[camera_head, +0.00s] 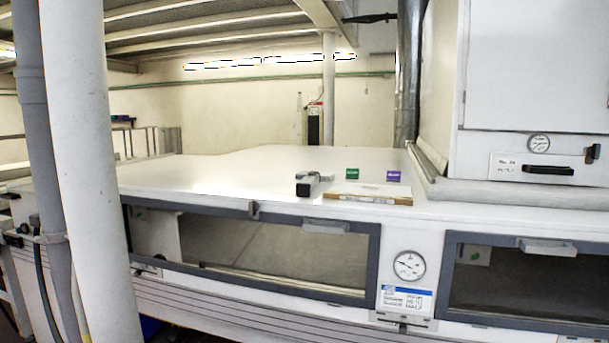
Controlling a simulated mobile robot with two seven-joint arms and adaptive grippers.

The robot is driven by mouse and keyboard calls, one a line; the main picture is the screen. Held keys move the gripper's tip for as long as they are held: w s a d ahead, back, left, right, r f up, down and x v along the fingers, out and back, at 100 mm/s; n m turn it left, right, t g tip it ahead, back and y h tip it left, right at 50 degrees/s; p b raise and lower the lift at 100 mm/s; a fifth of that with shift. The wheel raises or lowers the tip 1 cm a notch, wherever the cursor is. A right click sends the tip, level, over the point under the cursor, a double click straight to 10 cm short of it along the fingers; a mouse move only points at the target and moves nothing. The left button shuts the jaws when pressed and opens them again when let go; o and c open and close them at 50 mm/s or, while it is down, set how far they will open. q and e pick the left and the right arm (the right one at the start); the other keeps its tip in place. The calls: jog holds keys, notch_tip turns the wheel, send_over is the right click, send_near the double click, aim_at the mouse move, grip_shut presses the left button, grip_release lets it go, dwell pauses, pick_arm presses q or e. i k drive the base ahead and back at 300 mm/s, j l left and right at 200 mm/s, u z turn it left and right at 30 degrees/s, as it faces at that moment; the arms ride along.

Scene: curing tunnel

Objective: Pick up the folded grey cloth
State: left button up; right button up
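A small grey shape (321,177) lies on the white top of the long machine, near its front edge. It may be the folded grey cloth, but it is too small and pale to tell. A dark-ended block (306,186) sits right in front of it, and I cannot tell whether the two touch. Neither of my grippers is in view.
A flat pale board with a brown front edge (350,197) lies just right of the block. A green box (352,174) and a purple box (393,176) stand by it. White machine top (220,170) is clear to the left. A white cabinet (530,80) rises at right; a white column (90,170) stands at left.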

aim_at(299, 175)
jog(key=z, duration=0.45)
jog(key=i+z, duration=0.15)
jog(key=z, duration=0.7)
jog(key=i+j+z, duration=0.1)
jog(key=z, duration=0.3)
jog(key=j+z, duration=0.1)
jog(key=z, duration=0.35)
jog(key=i+j+z, duration=0.1)
jog(key=z, duration=0.3)
jog(key=j+z, duration=0.2)
jog(key=j, duration=0.9)
jog(key=i, duration=0.05)
